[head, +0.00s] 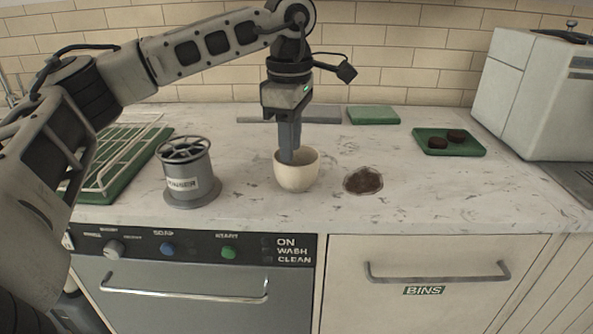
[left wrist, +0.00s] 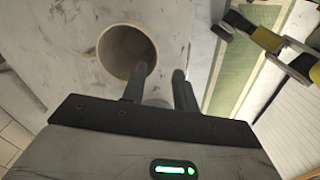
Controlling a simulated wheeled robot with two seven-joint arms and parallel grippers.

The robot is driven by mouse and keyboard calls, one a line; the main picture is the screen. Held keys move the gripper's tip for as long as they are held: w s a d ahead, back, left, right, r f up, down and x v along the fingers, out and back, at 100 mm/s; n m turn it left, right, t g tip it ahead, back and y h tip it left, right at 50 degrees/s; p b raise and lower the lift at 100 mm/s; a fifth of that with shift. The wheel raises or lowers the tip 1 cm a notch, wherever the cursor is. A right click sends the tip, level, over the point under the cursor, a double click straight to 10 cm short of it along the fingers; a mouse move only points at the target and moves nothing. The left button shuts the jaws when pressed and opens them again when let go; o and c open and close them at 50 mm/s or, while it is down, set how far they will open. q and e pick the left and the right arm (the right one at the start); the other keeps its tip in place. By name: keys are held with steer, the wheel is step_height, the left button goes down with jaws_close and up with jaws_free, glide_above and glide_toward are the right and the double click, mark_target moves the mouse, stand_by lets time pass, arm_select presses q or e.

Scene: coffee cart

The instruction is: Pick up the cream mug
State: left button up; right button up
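The cream mug (head: 297,178) stands upright on the marble counter, its mouth facing up. It also shows in the left wrist view (left wrist: 106,49), seen from above; I see no handle. My left gripper (head: 288,158) points down at the mug's rim. In the left wrist view its two fingers (left wrist: 160,72) are apart, one over the mug's mouth and the other outside the rim. The wall lies between them, but I cannot tell whether either finger touches it.
A grey rinser (head: 188,178) stands left of the mug, and a wire rack (head: 125,150) is further left. A dark brown patch (head: 363,180) lies just right of the mug. A green tray (head: 470,150) with two dark pucks and a white machine (head: 530,95) are at the right.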

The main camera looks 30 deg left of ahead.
mark_target(290, 168)
arm_select(q)
steer(key=shift+w+a+f, duration=0.1)
steer(key=shift+a+f, duration=0.05)
steer(key=shift+f, duration=1.4)
steer(key=shift+w+a+f, duration=0.1)
steer(key=shift+a+f, duration=0.05)
steer(key=shift+f, duration=1.4)
jaws_close()
